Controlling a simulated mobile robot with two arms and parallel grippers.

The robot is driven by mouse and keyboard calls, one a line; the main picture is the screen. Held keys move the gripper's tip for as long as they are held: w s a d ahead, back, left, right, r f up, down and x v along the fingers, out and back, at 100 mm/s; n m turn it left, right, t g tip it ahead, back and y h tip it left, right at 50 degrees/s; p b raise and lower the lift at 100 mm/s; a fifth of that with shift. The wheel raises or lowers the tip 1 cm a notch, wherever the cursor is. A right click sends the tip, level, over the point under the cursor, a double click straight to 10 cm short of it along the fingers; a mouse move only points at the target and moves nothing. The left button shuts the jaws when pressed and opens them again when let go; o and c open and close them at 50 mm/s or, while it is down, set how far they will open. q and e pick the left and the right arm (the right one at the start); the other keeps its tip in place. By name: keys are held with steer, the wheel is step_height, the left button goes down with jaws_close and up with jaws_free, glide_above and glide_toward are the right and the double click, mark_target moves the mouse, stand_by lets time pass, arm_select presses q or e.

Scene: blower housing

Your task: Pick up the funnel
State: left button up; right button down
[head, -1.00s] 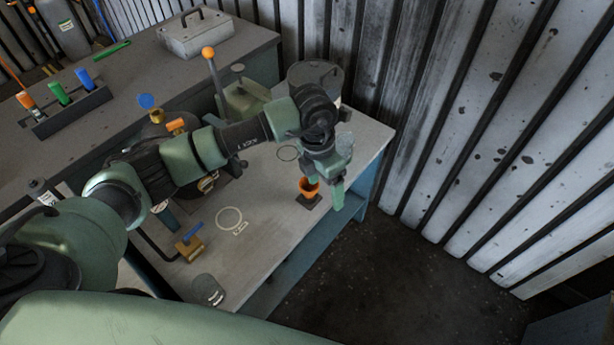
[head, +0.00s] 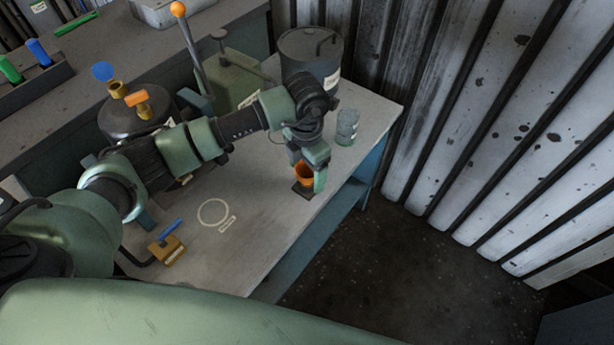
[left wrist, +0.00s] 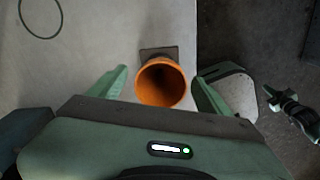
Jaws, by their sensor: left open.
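The orange funnel (head: 305,175) stands upright on a small dark square base near the right front edge of the bench. In the left wrist view the funnel (left wrist: 161,83) shows its round open mouth, between the two green fingers and apart from both. My left gripper (head: 307,172) is open around the funnel, with a finger on either side of it in the wrist view. In the head view the gripper hides part of the funnel.
A clear jar (head: 347,127) stands behind the gripper, and a dark drum (head: 311,62) stands farther back. A brass valve with a blue handle (head: 167,250) sits at the front left. A marked circle (head: 213,212) lies on clear bench top (head: 245,240).

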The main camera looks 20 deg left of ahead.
arm_select(q)
step_height(320, 180, down, 3)
steer(key=shift+r+b, duration=0.1)
steer(key=shift+b, duration=0.5)
steer(key=c, duration=1.1)
steer(key=shift+r, duration=0.1)
